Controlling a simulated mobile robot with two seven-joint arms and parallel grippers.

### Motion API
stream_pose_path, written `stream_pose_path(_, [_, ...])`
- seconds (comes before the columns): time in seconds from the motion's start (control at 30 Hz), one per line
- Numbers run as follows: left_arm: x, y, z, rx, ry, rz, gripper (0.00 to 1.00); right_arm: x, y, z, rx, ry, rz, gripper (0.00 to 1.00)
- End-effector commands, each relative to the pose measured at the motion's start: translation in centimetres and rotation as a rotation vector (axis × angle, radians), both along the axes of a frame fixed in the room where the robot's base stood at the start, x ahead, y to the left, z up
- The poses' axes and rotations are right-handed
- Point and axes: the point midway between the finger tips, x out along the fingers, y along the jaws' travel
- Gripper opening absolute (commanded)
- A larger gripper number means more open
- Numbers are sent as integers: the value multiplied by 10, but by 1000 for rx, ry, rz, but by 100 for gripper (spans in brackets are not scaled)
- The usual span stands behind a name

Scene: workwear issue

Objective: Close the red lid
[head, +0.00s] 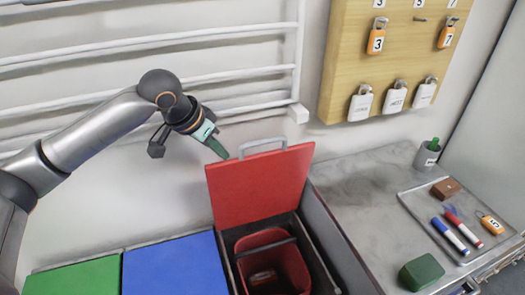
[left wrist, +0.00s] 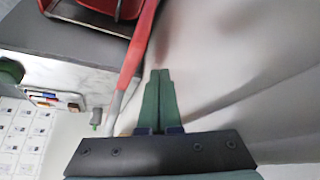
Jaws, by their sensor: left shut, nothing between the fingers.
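The red lid (head: 258,188) stands open, nearly upright, at the back of its bin, with a grey handle (head: 262,145) on its top edge. Below it, a red bucket (head: 272,262) shows in the open bin. My left gripper (head: 219,150) is shut and empty, just left of the handle at the lid's upper edge; I cannot tell whether it touches. In the left wrist view the closed green fingers (left wrist: 158,85) are beside the lid, which shows edge-on (left wrist: 138,50). My right gripper is not in view.
Closed blue (head: 175,265) and green (head: 78,278) lids lie left of the bin. A grey counter on the right holds a tray (head: 440,240) with markers, a green block (head: 421,271) and a cup (head: 427,156). A white rail rack (head: 240,75) is on the wall behind.

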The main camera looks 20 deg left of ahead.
Motion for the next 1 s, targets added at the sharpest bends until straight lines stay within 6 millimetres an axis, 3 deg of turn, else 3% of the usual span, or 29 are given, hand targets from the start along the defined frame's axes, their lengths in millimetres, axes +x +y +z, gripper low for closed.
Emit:
stream_pose_path(0.57, [-1, -1, -9, 0, -1, 0, 0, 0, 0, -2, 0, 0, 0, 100])
stream_pose_path(1.0, [-27, -20, -11, -1, 0, -3, 0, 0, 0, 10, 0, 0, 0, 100])
